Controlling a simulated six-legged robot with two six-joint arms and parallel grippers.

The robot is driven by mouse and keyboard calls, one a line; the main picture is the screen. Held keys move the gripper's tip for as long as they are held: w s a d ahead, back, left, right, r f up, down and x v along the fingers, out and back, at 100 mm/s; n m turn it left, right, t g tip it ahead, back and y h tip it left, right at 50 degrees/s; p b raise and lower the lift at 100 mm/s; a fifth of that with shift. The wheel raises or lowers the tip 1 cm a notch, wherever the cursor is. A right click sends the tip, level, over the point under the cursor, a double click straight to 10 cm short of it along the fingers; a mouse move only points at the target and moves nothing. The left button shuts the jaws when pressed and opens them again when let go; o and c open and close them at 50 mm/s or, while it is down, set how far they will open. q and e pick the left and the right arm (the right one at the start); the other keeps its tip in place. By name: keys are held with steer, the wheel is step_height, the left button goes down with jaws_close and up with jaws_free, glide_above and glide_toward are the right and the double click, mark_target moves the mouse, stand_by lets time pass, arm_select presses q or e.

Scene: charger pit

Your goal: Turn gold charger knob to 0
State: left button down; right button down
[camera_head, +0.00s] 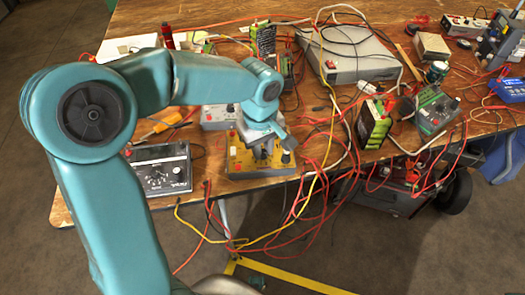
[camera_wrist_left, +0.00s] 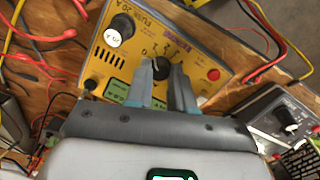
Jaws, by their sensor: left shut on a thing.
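The gold charger (camera_head: 240,166) sits at the front edge of the wooden table. In the left wrist view its yellow face (camera_wrist_left: 205,50) shows a dial with a dark central knob (camera_wrist_left: 159,68), a red button and the label FUSE 20 A. My left gripper (camera_head: 263,151) reaches down onto this charger. In the left wrist view the two grey fingers of my left gripper (camera_wrist_left: 166,72) are shut on the central knob and partly hide it. The exact knob setting is hard to read. My right gripper is not in view.
A black charger (camera_head: 162,180) lies to the left of the gold one. Red and yellow cables (camera_head: 310,165) hang and tangle to its right. A large grey power unit (camera_head: 350,58) and a green charger (camera_head: 433,110) stand farther back. Open floor lies in front of the table.

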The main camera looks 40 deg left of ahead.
mark_target(258, 163)
arm_select(q)
steer(key=shift+n+b, duration=0.6)
steer(key=shift+n, duration=0.9)
steer(key=c, duration=1)
jaws_free()
steer(key=shift+a, duration=0.1)
steer(key=r+p, duration=0.1)
steer(key=r, duration=0.4)
steer(key=s+r+p, duration=0.1)
steer(key=r, duration=0.4)
steer(key=s+r+p, duration=0.1)
steer(key=r+p, duration=0.1)
steer(key=r, duration=0.4)
steer(key=shift+r, duration=0.1)
